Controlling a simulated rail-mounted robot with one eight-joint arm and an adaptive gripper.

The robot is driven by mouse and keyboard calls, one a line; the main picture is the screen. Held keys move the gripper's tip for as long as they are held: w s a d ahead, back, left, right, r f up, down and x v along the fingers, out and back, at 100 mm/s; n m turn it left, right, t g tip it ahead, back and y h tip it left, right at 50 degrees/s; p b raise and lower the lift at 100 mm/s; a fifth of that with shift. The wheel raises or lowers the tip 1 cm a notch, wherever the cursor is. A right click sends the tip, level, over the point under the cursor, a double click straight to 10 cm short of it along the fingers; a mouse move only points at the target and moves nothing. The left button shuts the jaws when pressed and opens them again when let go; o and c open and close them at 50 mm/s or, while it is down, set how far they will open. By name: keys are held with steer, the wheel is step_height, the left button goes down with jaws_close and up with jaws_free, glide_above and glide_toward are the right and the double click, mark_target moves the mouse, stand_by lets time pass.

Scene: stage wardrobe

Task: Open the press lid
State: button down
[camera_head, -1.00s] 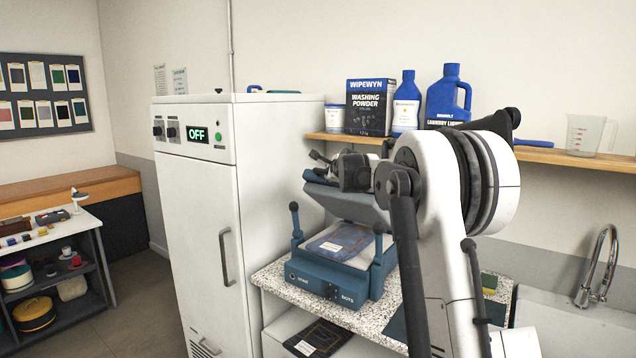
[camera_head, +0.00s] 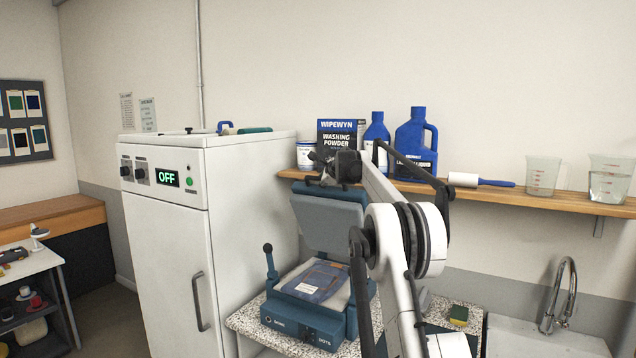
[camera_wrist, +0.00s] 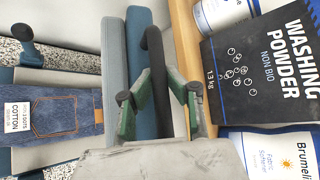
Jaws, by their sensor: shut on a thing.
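The press lid (camera_head: 330,222) stands raised, close to upright, behind the blue press base (camera_head: 300,318) on the speckled counter. Its grey pad faces forward. In the wrist view the lid (camera_wrist: 115,50) is seen edge-on, with a black handle bar (camera_wrist: 157,70) along it. My gripper (camera_wrist: 158,100) is shut on this handle, with one green-sided finger on each side. In the head view my gripper (camera_head: 335,170) is at the lid's top edge. Folded denim (camera_head: 316,280) with a label lies on the press bed, and it also shows in the wrist view (camera_wrist: 65,112).
A wooden shelf (camera_head: 530,197) runs close behind the lid, with washing powder (camera_head: 337,134), blue bottles (camera_head: 412,145) and measuring jugs (camera_head: 610,178). A tall white cabinet (camera_head: 165,250) stands left of the press. A sink tap (camera_head: 570,290) is at the right.

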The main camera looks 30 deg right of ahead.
steer(key=shift+w+a+r, duration=0.1)
steer(key=shift+r, duration=0.1)
steer(key=c, duration=2)
jaws_free()
steer(key=shift+c, duration=0.2)
steer(key=o, duration=0.4)
steer(key=shift+a+r, duration=0.15)
steer(key=shift+a, duration=0.1)
steer(key=shift+c, duration=0.2)
steer(key=shift+d, duration=0.25)
steer(key=v, duration=1.2)
steer(key=shift+d, duration=0.1)
